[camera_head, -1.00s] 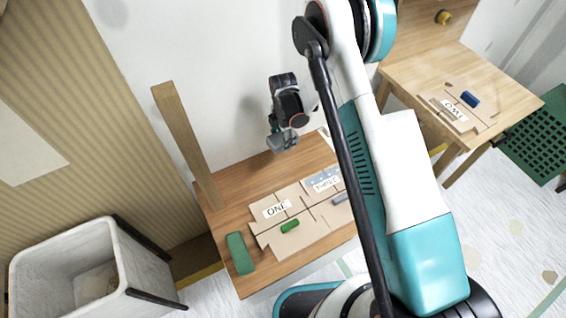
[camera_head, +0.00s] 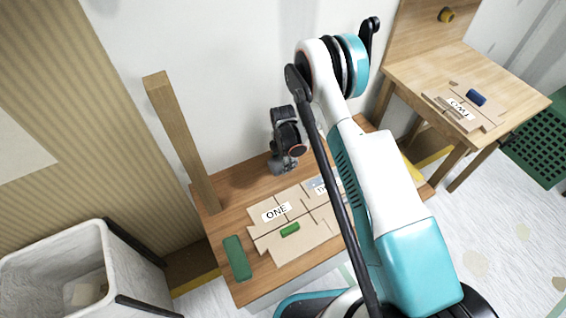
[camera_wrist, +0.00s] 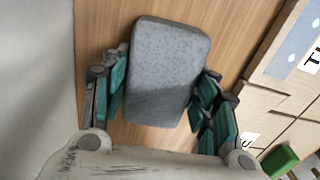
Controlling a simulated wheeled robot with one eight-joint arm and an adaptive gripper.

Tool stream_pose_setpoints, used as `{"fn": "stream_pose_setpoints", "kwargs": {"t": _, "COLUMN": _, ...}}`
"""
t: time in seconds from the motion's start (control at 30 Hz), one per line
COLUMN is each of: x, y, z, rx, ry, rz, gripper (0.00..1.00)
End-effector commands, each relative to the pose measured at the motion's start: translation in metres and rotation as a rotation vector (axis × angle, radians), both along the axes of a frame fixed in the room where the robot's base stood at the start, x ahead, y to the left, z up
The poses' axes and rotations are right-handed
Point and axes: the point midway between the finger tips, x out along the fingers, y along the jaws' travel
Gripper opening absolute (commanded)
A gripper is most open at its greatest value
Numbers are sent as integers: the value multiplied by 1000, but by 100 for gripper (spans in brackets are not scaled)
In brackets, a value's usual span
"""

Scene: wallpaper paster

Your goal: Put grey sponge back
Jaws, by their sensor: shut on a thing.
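The grey sponge (camera_wrist: 166,72) is a rounded grey block with dark speckles, between the green-padded fingers of my gripper (camera_wrist: 160,95) in the wrist view. My gripper is shut on it, with brown wooden tabletop behind. In the head view my gripper (camera_head: 284,166) is low over the back of the wooden table (camera_head: 236,185), behind the cardboard pieces. The sponge is hard to make out there. I cannot tell whether the sponge touches the tabletop.
Cardboard pieces labelled ONE (camera_head: 276,211) lie on the table, with a small green block (camera_head: 290,230) on them. A green sponge (camera_head: 237,258) lies at the left front. A wooden post (camera_head: 182,140) stands at the back left. A second table (camera_head: 420,75) stands right.

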Motion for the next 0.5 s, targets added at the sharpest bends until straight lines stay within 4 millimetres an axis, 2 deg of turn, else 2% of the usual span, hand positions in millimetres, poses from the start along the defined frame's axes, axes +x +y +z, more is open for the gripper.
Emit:
{"fn": "stream_pose_setpoints", "kwargs": {"t": 0.43, "x": 0, "y": 0, "z": -5, "rx": 0, "ry": 0, "rz": 0, "gripper": 29}}
{"fn": "stream_pose_setpoints", "kwargs": {"t": 0.47, "x": 0, "y": 0, "z": -5, "rx": 0, "ry": 0, "rz": 0, "gripper": 59}}
{"fn": "stream_pose_setpoints", "kwargs": {"t": 0.5, "x": 0, "y": 0, "z": -5, "rx": 0, "ry": 0, "rz": 0, "gripper": 68}}
